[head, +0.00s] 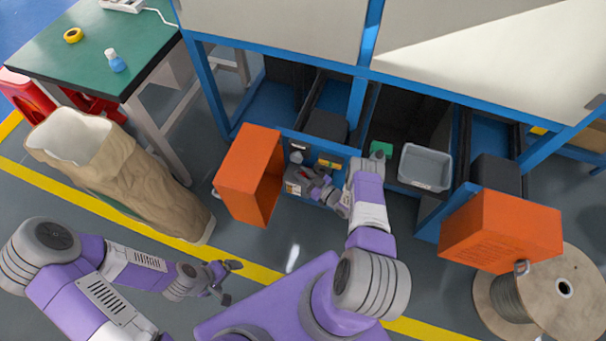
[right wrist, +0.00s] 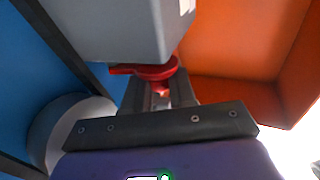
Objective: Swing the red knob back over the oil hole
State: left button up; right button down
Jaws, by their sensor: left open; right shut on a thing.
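The red knob (right wrist: 150,71) shows in the right wrist view as a flat red piece under a grey block-shaped housing (right wrist: 115,25). My right gripper (right wrist: 158,92) is shut on the knob, with its fingers close together just below the housing. The oil hole cannot be seen in either view. My left gripper (head: 228,281) is open and empty over the floor, away from the machine.
An open orange door (head: 248,178) stands close to the left of my right gripper. A grey bin (head: 425,167) sits to the right of my right arm. Another orange door (head: 500,232), a cable reel (head: 550,295), a paper sack (head: 140,180) and a green table (head: 95,45) stand around.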

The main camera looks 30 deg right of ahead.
jog(key=shift+h, duration=0.3)
jog(key=m+h, duration=0.2)
jog(key=h, duration=0.1)
jog(key=w+m+t+h+p, duration=0.1)
jog(key=h, duration=0.1)
jog(key=shift+a+m, duration=0.3)
jog(key=shift+w+m+g+h, duration=0.1)
jog(key=shift+w+m+h, duration=0.15)
jog(key=shift+m+h, duration=0.55)
jog(key=shift+w+m+g+h, duration=0.15)
jog(key=shift+m+h, duration=0.25)
jog(key=shift+h, duration=0.65)
jog(key=shift+w+m+g+h, duration=0.1)
jog(key=shift+w+m+h, duration=0.2)
jog(key=shift+m+h, duration=0.5)
jog(key=shift+w+h, duration=0.1)
jog(key=shift+h, duration=0.15)
jog(key=c, duration=1)
grip_release()
jog(key=shift+c, duration=0.2)
